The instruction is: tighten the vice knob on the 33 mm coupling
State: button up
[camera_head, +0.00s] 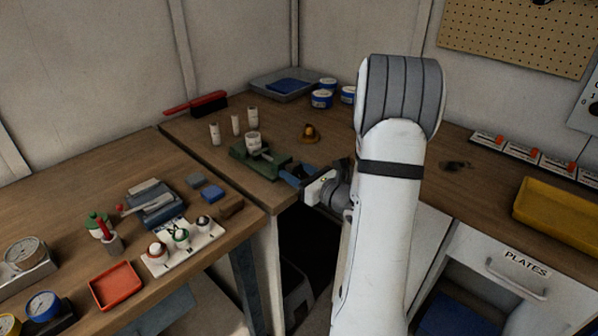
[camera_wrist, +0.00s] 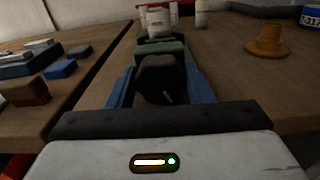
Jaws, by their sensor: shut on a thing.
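The green vice (camera_head: 272,168) sits near the front edge of the back bench. A white coupling (camera_head: 253,142) stands upright at the vice. In the wrist view the coupling (camera_wrist: 158,22) is straight ahead, beyond the green vice body (camera_wrist: 174,48). The dark vice knob (camera_wrist: 160,76) faces me, between the blue fingers of my gripper (camera_wrist: 161,88). My gripper is shut on the knob. In the head view my gripper (camera_head: 298,178) reaches the vice from the right, and the knob is hard to make out there. The coupling's size mark is not readable.
Several white fittings (camera_head: 215,134) stand behind the vice. An orange-brown stepped piece (camera_head: 310,133) is to its right. Blue tins (camera_head: 321,99) and a grey tray (camera_head: 270,88) are at the back. The left bench holds blocks and a red tray (camera_head: 116,286).

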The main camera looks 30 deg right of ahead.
jog(key=shift+r+m+p, duration=0.1)
jog(key=shift+m+p, duration=0.45)
jog(key=shift+m, duration=0.15)
jog(key=shift+c, duration=0.2)
jog(key=shift+d+m+p, duration=0.1)
jog(key=shift+m+p, duration=0.25)
jog(key=shift+m, duration=0.45)
jog(key=o, duration=1)
jog(key=v, duration=0.7)
jog(key=shift+s+d+b, duration=0.15)
jog(key=shift+s+b, duration=0.2)
